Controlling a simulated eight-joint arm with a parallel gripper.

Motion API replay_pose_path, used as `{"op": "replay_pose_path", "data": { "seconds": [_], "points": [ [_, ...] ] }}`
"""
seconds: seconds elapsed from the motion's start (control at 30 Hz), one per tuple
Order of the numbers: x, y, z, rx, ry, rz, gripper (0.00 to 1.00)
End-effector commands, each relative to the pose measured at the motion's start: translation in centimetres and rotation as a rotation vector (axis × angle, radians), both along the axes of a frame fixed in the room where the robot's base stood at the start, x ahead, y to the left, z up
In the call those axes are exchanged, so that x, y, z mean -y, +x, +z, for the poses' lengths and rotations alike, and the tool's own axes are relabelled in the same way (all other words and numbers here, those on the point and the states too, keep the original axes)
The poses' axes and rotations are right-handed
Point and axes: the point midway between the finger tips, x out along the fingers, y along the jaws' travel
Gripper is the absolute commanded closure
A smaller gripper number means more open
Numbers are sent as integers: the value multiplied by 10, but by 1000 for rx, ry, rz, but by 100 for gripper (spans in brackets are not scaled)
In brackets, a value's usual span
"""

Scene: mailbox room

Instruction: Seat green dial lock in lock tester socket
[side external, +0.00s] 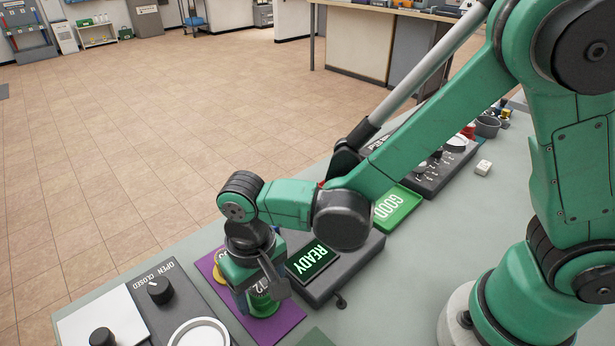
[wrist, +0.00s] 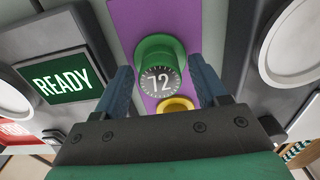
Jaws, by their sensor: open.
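The green dial lock (wrist: 160,80) stands on a purple mat (wrist: 126,18), its dial reading 72. It also shows in the side view (side external: 263,305), partly hidden by my gripper. My gripper (side external: 262,288) is low over the mat with its fingers open. In the wrist view my gripper (wrist: 160,75) has one finger on each side of the lock, with gaps visible. A grey device with a lit READY screen (side external: 313,262) stands right beside the mat; its screen also shows in the wrist view (wrist: 61,80). I cannot make out a socket marked as the tester's.
A yellow round piece (wrist: 178,104) lies on the mat near the lock. A panel with OPEN and CLOSED marks (side external: 160,290) and a white disc (side external: 200,335) stand to the left. A green GOOD sign (side external: 396,207) and a knobbed box (side external: 432,172) stand farther back.

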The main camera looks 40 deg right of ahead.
Motion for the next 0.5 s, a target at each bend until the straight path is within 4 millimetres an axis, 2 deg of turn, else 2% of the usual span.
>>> {"op": "replay_pose_path", "data": {
  "seconds": [0.03,0.27,0.5],
  "points": [
    [0,0,0,0,0,0,34],
    [0,0,0,0,0,0,100],
    [0,0,6,0,0,0,100]
  ]
}}
